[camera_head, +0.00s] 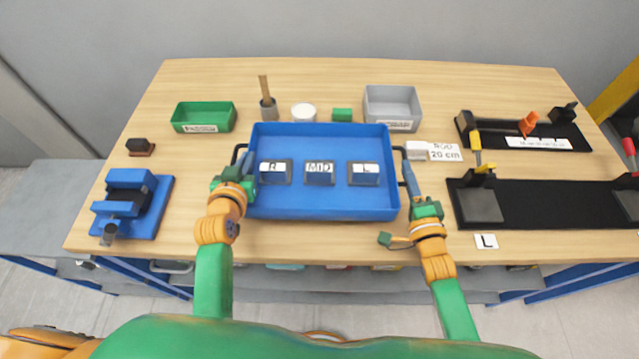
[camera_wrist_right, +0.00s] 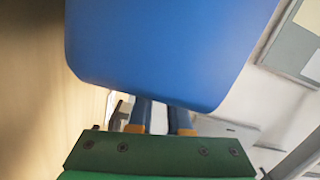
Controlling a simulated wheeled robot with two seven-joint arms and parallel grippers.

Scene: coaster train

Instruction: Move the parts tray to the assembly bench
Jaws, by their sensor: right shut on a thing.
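The blue parts tray (camera_head: 322,212) is over the front middle of the wooden bench top (camera_head: 290,240); I cannot tell whether it touches the wood. In it are three dark blocks labelled R (camera_head: 274,171), MID (camera_head: 320,172) and L (camera_head: 364,173). My right gripper (camera_head: 407,165) is shut on the tray's black right handle (camera_head: 402,150). In the right wrist view, the tray's blue wall (camera_wrist_right: 165,45) fills the top, above the fingers (camera_wrist_right: 158,115). My left gripper (camera_head: 240,165) is at the left handle (camera_head: 237,151); its fingers' closure is unclear.
A blue vise (camera_head: 130,205) stands left. Behind the tray are a green bin (camera_head: 203,117), a brush cup (camera_head: 268,108), a white round item (camera_head: 303,113), a green block (camera_head: 342,115) and a grey bin (camera_head: 392,103). Black fixtures (camera_head: 545,205) fill the right side.

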